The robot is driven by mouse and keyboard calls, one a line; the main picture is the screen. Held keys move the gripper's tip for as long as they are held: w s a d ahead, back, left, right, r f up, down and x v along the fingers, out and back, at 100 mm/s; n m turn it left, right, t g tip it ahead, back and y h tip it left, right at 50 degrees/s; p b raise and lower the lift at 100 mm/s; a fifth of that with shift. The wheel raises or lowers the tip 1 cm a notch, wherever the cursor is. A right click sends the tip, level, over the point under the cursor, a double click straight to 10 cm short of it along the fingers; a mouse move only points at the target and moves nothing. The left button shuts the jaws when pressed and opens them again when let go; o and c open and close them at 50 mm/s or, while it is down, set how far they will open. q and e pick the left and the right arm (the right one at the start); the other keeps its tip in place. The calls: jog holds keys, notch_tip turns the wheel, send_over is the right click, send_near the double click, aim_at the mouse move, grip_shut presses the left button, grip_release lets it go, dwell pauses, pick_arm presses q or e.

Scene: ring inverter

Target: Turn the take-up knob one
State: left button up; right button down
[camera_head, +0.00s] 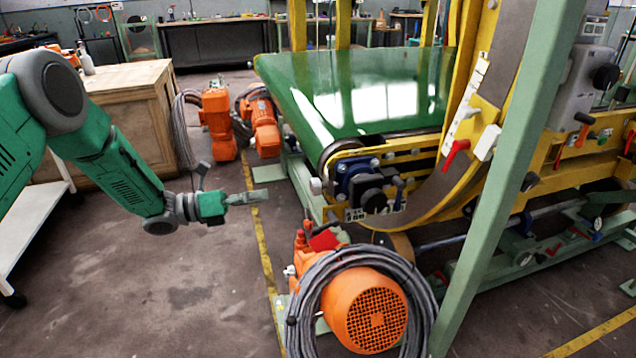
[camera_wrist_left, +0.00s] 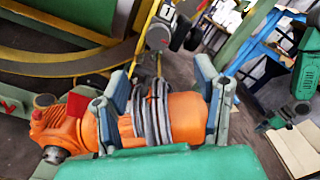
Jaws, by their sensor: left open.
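A black round knob (camera_head: 373,200) sits on the blue bearing block at the near end of the green belt in the head view. It may be the take-up knob; I read no label that names it. My left gripper (camera_head: 262,197) is to the left of it, clearly apart, pointing right over open floor. In the left wrist view the left gripper (camera_wrist_left: 163,85) has its fingers spread and empty. An orange motor wound with grey cable shows beyond them. A small green arm with a dark gripper (camera_wrist_left: 280,117) at the right of that view looks like my right one; its jaws are too small to judge.
A green conveyor belt (camera_head: 370,85) runs in a yellow frame. A pale green post (camera_head: 505,170) stands right of the knob. An orange motor (camera_head: 365,308) with coiled cable is below it. A wooden crate (camera_head: 110,110) stands at the left. The floor below my left arm is free.

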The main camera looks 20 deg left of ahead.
aim_at(311, 188)
pick_arm(q)
jog(key=b+x, duration=0.1)
jog(key=x, duration=0.5)
jog(key=b+x, duration=0.2)
jog(key=x, duration=0.4)
jog(key=shift+f, duration=0.2)
jog(key=shift+w+d, duration=0.2)
jog(key=shift+d, duration=0.05)
jog(key=shift+w, duration=0.15)
jog(key=shift+a, duration=0.25)
jog(key=shift+d, duration=0.35)
jog(key=c, duration=1.2)
pick_arm(e)
jog(key=f, duration=0.3)
jog(key=shift+a, duration=0.25)
